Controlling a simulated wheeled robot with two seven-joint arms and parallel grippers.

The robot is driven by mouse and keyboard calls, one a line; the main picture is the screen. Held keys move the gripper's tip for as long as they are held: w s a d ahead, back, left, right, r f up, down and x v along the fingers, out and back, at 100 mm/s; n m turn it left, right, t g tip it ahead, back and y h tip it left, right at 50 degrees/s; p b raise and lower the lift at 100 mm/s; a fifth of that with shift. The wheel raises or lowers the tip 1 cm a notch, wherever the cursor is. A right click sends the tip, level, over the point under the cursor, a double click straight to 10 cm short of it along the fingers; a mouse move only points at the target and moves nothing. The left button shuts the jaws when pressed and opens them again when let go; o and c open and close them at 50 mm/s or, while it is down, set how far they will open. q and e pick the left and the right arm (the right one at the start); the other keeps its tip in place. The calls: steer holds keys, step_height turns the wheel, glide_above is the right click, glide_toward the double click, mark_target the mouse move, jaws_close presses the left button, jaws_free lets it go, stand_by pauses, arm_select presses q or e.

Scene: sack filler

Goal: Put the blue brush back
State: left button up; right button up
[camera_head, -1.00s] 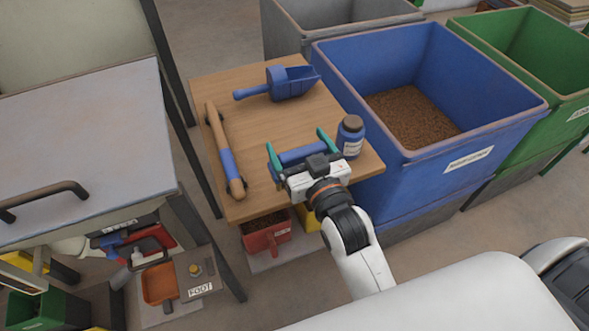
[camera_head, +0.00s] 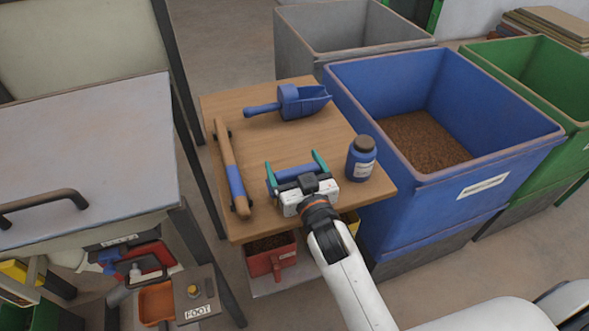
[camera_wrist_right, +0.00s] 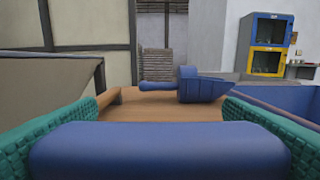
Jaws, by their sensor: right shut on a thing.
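My right gripper (camera_head: 297,173) is over the front part of the wooden table, its teal fingers shut on a blue rounded bar, the blue brush (camera_head: 295,172). In the right wrist view the brush (camera_wrist_right: 160,150) spans the space between the two fingers (camera_wrist_right: 160,135). Its bristles are hidden, and I cannot tell whether it touches the tabletop. My left gripper is not in view.
The wooden table (camera_head: 265,140) bears a blue scoop (camera_head: 300,102) at the back, a wooden bar with a blue sleeve (camera_head: 226,155) at left and a blue jar (camera_head: 361,160) at right. A blue bin (camera_head: 455,205) adjoins its right side. The tabletop's middle is clear.

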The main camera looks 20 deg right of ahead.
steer(key=shift+f, duration=0.25)
steer(key=shift+f, duration=0.15)
steer(key=o, duration=0.9)
steer(key=shift+o, duration=0.2)
steer(key=s, duration=1.2)
steer(key=shift+d+r+b, duration=0.2)
steer(key=shift+b, duration=0.25)
